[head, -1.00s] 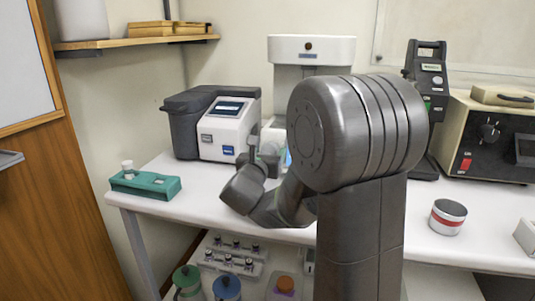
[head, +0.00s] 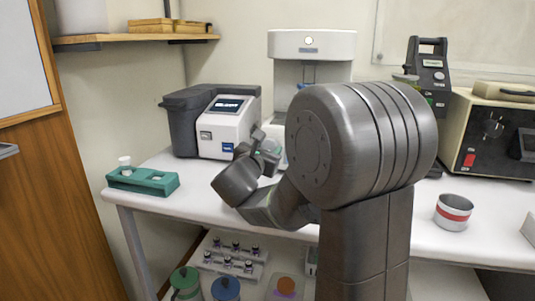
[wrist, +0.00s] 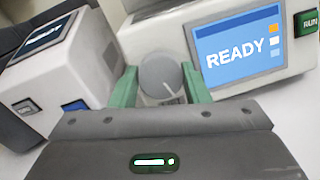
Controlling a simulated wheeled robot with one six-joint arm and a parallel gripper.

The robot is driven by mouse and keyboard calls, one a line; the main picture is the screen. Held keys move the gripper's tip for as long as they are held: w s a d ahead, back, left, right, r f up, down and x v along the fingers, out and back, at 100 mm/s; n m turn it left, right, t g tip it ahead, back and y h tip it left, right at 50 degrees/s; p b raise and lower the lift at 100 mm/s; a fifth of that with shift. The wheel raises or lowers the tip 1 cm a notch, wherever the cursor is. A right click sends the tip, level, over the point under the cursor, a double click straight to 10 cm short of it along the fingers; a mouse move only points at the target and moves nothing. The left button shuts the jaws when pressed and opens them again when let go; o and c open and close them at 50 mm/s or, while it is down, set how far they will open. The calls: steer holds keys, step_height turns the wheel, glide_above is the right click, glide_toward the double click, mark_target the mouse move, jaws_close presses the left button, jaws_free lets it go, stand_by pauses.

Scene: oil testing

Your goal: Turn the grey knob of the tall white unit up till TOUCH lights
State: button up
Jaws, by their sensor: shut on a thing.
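The tall white unit (head: 312,48) stands at the back of the bench, partly hidden by my arm. A small round spot (head: 308,40) near its top looks pale; I cannot read any label there. In the wrist view, the grey knob (wrist: 160,76) sits on the white front, its white pointer line aimed down and right. My gripper (wrist: 161,84) is shut on the knob, one green finger on each side. In the head view my gripper (head: 264,146) is small and the knob is hidden. The unit's blue screen (wrist: 238,43) reads READY.
A grey and white instrument (head: 225,125) stands close to the left of my gripper. A green RUN button (wrist: 306,23) is right of the screen. A teal holder (head: 143,181) is at the bench's left end. A metal cup (head: 453,212) is at the right.

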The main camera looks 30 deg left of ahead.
steer(key=o, duration=1)
steer(key=p+v, duration=0.1)
steer(key=v, duration=1.2)
steer(key=shift+s, duration=0.4)
